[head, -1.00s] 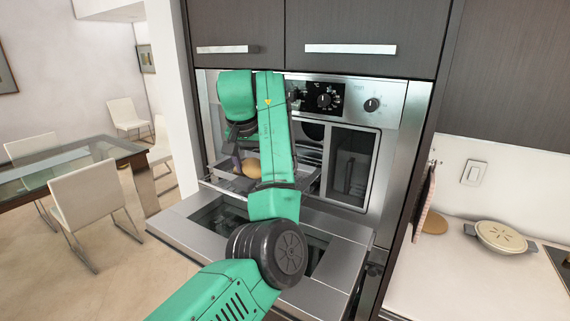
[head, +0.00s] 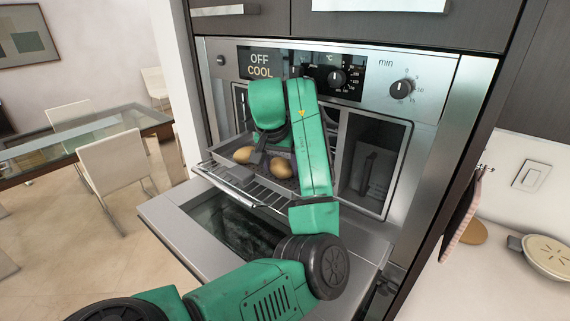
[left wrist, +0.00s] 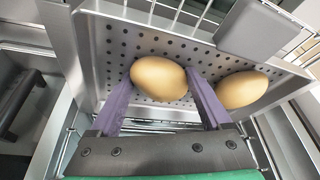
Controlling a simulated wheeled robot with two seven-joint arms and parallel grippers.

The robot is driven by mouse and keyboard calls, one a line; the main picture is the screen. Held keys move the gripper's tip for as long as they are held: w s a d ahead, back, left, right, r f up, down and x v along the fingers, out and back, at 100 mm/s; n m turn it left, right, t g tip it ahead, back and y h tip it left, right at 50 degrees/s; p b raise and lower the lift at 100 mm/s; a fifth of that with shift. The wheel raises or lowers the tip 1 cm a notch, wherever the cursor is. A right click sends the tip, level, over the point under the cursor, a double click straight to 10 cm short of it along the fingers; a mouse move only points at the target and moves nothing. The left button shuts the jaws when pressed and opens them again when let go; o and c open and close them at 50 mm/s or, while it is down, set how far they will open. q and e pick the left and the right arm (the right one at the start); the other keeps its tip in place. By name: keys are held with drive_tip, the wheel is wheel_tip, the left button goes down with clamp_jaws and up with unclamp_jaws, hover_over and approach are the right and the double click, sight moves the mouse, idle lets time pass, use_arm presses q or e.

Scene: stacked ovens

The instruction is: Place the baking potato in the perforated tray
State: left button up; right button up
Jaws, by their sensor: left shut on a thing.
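A yellow-brown potato (head: 281,170) is between the two purple fingers of my left gripper (left wrist: 158,88), which is shut on it. The held potato (left wrist: 158,78) is over the holed floor of the grey perforated tray (left wrist: 118,48); I cannot tell whether it touches the floor. A second potato (left wrist: 243,90) is in the tray, just outside the gripper; it also shows in the head view (head: 243,155), left of the held one. My forearm hides part of the tray's right side in the head view. My right gripper is not in view.
The tray is on a wire rack (head: 240,186) pulled out of the open oven. The lowered oven door (head: 175,222) is below it. A control panel (head: 345,75) is above and a dark side compartment (head: 372,165) is to the right.

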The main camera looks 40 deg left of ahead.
use_arm(q)
drive_tip(key=o, duration=1.3)
drive_tip(key=shift+f, duration=0.1)
drive_tip(key=shift+s+a+r, duration=0.15)
drive_tip(key=shift+s+r, duration=0.1)
drive_tip(key=shift+s, duration=0.45)
drive_tip(key=shift+s+r, duration=0.1)
drive_tip(key=shift+s, duration=0.05)
drive_tip(key=shift+r, duration=0.25)
drive_tip(key=b+v, duration=0.1)
drive_tip(key=v, duration=1)
drive_tip(key=shift+r, duration=0.1)
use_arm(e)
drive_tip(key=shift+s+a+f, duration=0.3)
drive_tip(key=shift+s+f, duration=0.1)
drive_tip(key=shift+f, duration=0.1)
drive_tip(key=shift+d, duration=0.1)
